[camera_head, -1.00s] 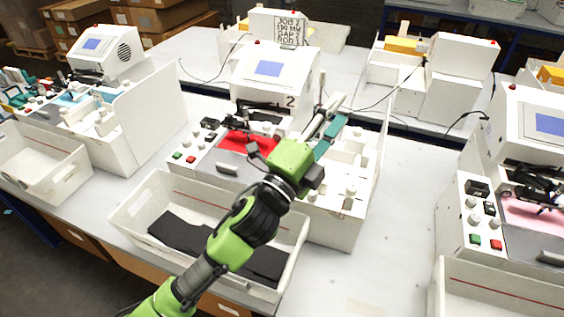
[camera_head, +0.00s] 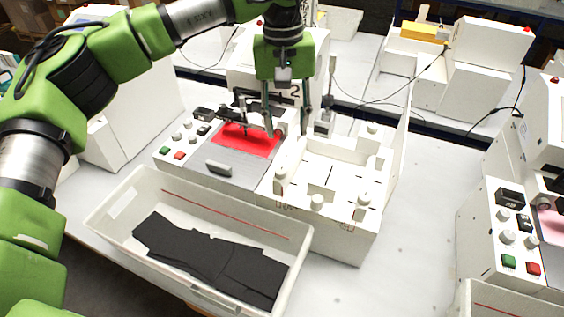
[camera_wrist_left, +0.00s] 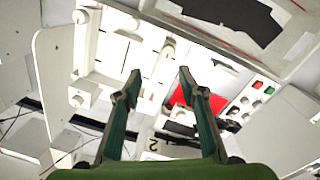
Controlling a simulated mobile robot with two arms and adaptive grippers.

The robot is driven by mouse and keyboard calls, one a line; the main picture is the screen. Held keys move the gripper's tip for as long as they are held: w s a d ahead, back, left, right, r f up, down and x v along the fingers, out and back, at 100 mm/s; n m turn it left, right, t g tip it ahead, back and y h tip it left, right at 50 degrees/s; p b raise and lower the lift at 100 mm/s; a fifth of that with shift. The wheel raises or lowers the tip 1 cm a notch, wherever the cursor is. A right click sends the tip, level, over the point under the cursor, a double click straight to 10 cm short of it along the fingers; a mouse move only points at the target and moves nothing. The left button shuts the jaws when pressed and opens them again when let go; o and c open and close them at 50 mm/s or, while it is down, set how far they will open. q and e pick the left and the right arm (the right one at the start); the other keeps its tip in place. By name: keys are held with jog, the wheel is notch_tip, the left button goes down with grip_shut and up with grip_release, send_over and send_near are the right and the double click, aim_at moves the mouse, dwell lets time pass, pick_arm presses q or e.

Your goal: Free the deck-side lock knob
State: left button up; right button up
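The plotter numbered 2 (camera_head: 238,157) stands at mid-table, with a red pad (camera_head: 247,139) on its grey deck. A black arm mechanism (camera_head: 236,110) spans the pad's back edge. I cannot single out the deck-side lock knob; the mechanism's small parts are too small and partly hidden behind my fingers. My left gripper (camera_head: 288,130) reaches down over the pad's right side, fingers apart and nothing between them. In the left wrist view my left gripper (camera_wrist_left: 158,77) is open, with the red pad (camera_wrist_left: 179,96) beyond the right finger. My right gripper is not in view.
A white compartment tray (camera_head: 325,235) with several upright white knobs adjoins the deck on the right. A white bin (camera_head: 110,217) with dark cloth (camera_head: 205,258) stands in front. Green and red buttons (camera_head: 172,152) sit left. Bare table (camera_head: 425,200) lies right of the tray.

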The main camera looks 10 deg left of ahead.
aim_at(281, 170)
pick_arm(q)
jog(key=shift+y, duration=0.3)
jog(key=f+p, duration=0.1)
jog(key=f, duration=0.3)
jog(key=a+f+p, duration=0.1)
jog(key=f+p, duration=0.1)
jog(key=f, duration=0.2)
jog(key=f+p, duration=0.1)
jog(key=f, duration=0.3)
jog(key=shift+a+p, duration=0.2)
jog(key=shift+p, duration=0.15)
jog(key=shift+f, duration=0.55)
grip_shut()
